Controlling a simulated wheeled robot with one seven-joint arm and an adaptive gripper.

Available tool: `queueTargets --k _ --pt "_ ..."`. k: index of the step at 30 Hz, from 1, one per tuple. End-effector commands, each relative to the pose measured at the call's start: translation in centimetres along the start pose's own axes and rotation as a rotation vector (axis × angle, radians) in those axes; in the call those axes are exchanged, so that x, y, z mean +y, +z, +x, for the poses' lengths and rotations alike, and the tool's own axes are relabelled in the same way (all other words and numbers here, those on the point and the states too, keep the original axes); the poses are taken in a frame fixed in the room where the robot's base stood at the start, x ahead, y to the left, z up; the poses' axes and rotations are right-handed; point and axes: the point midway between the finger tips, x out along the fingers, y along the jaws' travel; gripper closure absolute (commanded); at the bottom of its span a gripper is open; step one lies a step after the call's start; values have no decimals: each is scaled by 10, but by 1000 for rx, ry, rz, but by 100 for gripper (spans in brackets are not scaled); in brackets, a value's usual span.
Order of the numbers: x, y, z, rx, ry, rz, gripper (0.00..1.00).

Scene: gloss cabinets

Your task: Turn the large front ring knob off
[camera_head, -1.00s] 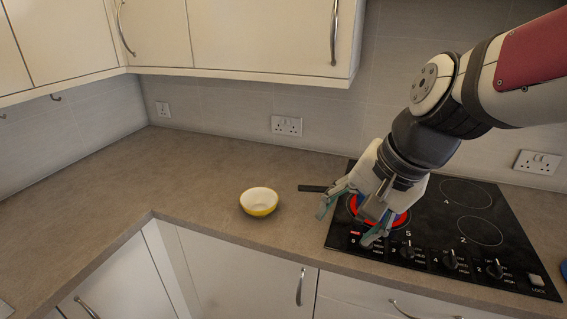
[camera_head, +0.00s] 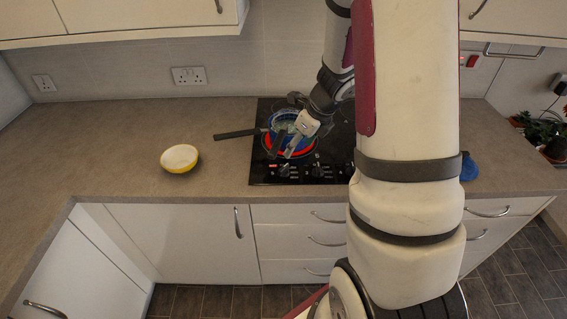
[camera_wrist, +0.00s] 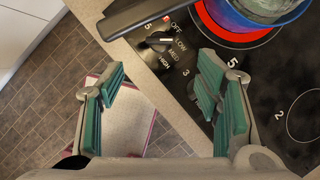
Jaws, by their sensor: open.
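The front-left knob (camera_wrist: 158,42) shows in the wrist view, black with a pale mark, beside OFF, LOW, MED and HIGH labels; its exact setting is hard to read. The large front ring (camera_wrist: 235,32) glows red under a blue pan (camera_wrist: 262,12). In the head view the red ring (camera_head: 296,153) and the knob (camera_head: 284,171) sit at the hob's front left. My gripper (camera_wrist: 162,72) is open and empty, its teal-padded fingers apart and the knob beyond the gap between their tips. In the head view my gripper (camera_head: 287,147) is over the front ring.
The pan's dark handle (camera_head: 237,134) sticks out left over the counter; it also crosses near the knob in the wrist view (camera_wrist: 140,14). Another knob (camera_head: 317,171) lies to the right. Drawers are below the hob (camera_head: 262,178).

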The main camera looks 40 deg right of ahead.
Motion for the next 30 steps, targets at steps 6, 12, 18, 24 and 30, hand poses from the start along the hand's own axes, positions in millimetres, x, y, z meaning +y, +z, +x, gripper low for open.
queueTargets --k 6,12,18,24,30 --pt "0 -1 44 4 4 1 42" --pt "1 -1 82 3 4 -1 42" --pt "1 0 109 1 3 -4 42" --pt "1 0 120 1 2 -4 42" --pt "1 0 122 1 2 -5 42"
